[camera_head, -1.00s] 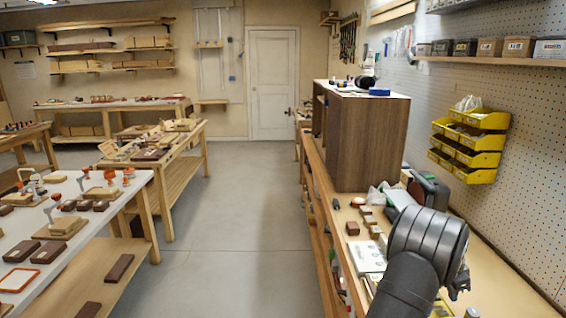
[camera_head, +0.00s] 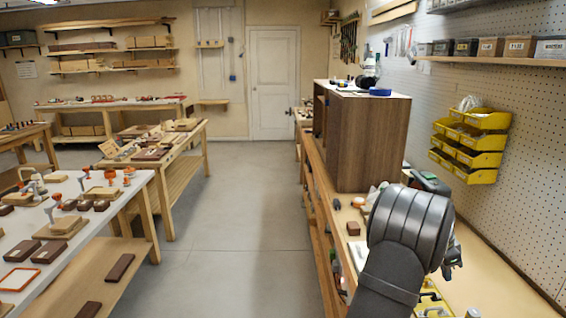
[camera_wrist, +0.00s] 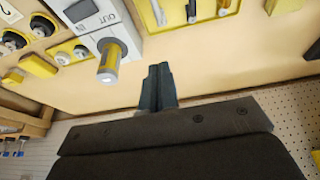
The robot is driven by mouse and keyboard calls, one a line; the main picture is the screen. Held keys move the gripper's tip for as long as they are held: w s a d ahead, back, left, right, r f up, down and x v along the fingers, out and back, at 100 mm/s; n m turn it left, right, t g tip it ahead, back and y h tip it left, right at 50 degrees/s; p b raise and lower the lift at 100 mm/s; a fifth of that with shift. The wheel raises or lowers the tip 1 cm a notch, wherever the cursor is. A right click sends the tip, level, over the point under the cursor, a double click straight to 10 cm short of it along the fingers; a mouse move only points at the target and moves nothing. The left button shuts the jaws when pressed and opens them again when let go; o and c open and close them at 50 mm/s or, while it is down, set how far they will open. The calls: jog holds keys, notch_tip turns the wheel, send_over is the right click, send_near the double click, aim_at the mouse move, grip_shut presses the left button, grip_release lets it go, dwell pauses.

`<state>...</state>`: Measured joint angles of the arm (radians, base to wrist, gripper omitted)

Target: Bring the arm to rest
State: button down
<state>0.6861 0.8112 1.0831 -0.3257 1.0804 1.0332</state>
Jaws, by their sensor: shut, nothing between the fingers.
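My gripper (camera_wrist: 158,76) shows in the wrist view as two dark fingers pressed together, with nothing between them. They stand over a bare stretch of the tan bench top (camera_wrist: 225,62). In the head view my arm's dark, ribbed section is raised above the right-hand bench (camera_head: 497,262), in front of the wooden cabinet (camera_head: 365,140). My fingers cannot be made out clearly there; the arm hides most of that end.
A white and grey device with a yellow-banded cylinder (camera_wrist: 109,62) lies near my fingers, beside yellow-backed tool holders. Yellow bins (camera_head: 468,145) hang on the pegboard at right. A small brown block (camera_head: 353,228) lies left of my arm. The floor aisle is clear.

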jog(key=w+a+f+h, duration=0.3)
jog(key=w+a+h, duration=0.2)
jog(key=a, duration=0.7)
jog(key=x, duration=0.9)
jog(key=shift+w+f, duration=0.2)
jog(key=shift+w, duration=0.15)
jog(key=v, duration=0.5)
jog(key=shift+r, duration=0.45)
